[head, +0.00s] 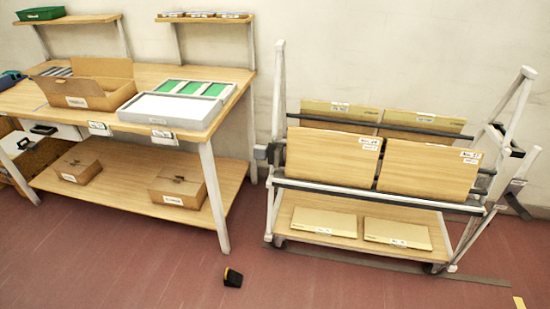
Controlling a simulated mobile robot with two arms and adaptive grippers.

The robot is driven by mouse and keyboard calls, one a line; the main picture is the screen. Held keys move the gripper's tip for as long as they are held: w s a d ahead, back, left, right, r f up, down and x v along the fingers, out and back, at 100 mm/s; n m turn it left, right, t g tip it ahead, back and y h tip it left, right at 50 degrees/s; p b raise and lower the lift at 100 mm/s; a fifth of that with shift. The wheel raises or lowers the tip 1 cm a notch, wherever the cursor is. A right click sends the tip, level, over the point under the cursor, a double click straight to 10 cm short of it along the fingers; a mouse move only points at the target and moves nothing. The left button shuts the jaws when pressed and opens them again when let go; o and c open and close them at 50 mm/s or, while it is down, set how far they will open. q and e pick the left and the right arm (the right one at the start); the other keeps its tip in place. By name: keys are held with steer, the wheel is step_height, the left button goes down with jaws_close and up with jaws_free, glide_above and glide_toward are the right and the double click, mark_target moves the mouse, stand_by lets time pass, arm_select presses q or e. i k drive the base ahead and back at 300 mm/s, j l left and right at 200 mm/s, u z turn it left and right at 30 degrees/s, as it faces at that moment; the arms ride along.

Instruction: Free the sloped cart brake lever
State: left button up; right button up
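The cart (278,205) stands at the right against the wall, with a white metal frame and dark rails. Tilted wooden boards (425,166) lean in two rows on it, and two flat boxes (323,221) lie on its lower wooden deck. Its right end frame leans outward. Dark fittings show at both ends, but I cannot tell which, if any, is the brake lever. The casters are small and partly hidden beneath the deck. Neither of my grippers is in view.
A small black and orange block (233,277) lies on the red floor left of the cart. A wooden workbench (215,128) with an open carton (90,88) and a white-and-green tray (170,108) stands at left. The front floor is mostly clear.

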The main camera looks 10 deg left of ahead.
mark_target(511, 199)
steer(key=i+l, duration=0.2)
steer(key=l, duration=0.15)
steer(key=i+l+u, duration=0.1)
steer(key=l, duration=0.25)
steer(key=i+l, duration=0.25)
steer(key=i+l+u, duration=0.1)
steer(key=l, duration=0.35)
steer(key=i, duration=0.1)
